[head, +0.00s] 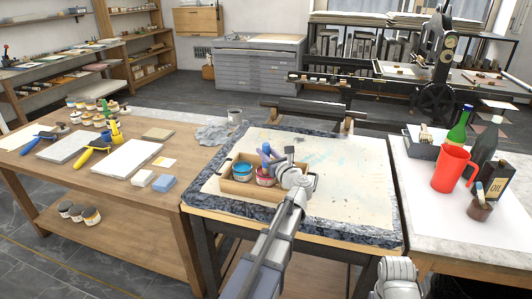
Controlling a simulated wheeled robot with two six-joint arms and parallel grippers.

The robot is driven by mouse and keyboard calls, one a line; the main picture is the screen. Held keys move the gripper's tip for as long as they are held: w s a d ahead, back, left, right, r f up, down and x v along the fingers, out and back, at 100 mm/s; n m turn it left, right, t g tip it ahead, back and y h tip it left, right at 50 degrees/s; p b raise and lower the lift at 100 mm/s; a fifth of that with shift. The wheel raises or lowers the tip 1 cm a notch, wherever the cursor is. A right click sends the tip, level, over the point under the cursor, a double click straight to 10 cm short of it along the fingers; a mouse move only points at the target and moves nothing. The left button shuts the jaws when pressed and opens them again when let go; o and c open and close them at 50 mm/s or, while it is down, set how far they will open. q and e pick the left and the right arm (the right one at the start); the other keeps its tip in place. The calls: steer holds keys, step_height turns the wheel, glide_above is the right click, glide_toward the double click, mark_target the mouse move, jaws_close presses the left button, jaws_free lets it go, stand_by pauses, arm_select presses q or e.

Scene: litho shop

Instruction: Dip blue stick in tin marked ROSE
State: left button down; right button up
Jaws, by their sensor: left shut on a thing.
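My left gripper (275,161) reaches over the wooden tray (236,187) on the stone-topped table. It is shut on the blue stick (267,150), which looks blue-violet and stands at a slant. The stick's lower end is above or in the tin with pink-red content (265,178); I cannot tell which. A tin with blue content (241,172) stands to its left in the same tray. The labels are too small to read, so I cannot tell which tin is marked ROSE. Part of my right arm shows at the bottom right, but its gripper does not.
The pale sheet (345,175) right of the tray is clear. The left bench (120,195) holds slabs, rollers and several small tins. The right table holds a red jug (450,170) and a green bottle (459,128).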

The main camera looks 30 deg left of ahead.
arm_select(q)
steer(key=shift+f+b, duration=0.35)
stand_by(1.2)
step_height(320, 180, up, 7)
steer(key=p, duration=0.7)
steer(key=shift+r, duration=0.1)
